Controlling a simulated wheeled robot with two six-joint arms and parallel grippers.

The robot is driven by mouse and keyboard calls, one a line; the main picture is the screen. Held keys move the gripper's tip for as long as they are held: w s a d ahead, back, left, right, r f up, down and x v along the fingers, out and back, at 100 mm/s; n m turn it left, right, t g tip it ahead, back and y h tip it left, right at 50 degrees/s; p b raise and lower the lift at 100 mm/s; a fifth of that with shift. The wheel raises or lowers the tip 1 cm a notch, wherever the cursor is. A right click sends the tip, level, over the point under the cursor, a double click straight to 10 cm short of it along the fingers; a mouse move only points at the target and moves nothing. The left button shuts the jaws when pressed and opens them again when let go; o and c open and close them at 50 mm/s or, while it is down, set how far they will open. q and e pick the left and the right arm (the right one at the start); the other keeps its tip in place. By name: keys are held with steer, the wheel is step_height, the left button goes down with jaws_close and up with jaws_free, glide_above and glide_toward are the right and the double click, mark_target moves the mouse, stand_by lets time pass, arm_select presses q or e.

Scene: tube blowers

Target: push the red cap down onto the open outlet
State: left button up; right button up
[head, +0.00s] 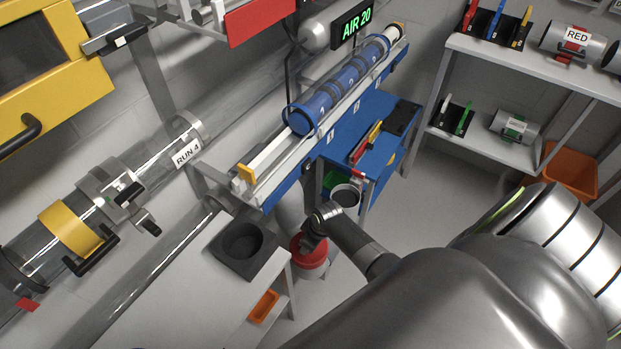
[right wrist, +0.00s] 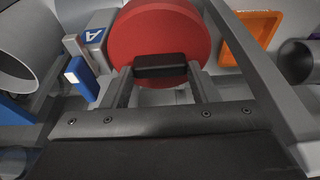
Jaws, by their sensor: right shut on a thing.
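The red cap (head: 307,252) is a thick round disc low in the middle of the head view, on or just above a pale cylindrical body (head: 316,270). In the right wrist view the cap (right wrist: 158,28) fills the top middle, with a black grip bar (right wrist: 160,66) across it. My right gripper (head: 309,240) is at the cap; in the right wrist view its fingers (right wrist: 161,75) are shut on the bar. The outlet's mouth is not visible under the cap, and I cannot tell whether the cap touches it. My left gripper is not in view.
A grey block with a round hole (head: 242,242) sits on the white table left of the cap. A blue bench (head: 375,145) and a bucket (head: 345,195) stand behind. An orange tray (head: 263,306) is near the table edge. Open floor lies to the right.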

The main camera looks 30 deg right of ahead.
steer(key=shift+f, duration=0.1)
steer(key=o, duration=1.3)
steer(key=shift+o, duration=0.2)
steer(key=shift+s+r, duration=0.1)
steer(key=shift+r, duration=0.5)
steer(key=p+v, duration=0.3)
steer(key=v, duration=1.3)
steer(key=shift+s+r, duration=0.1)
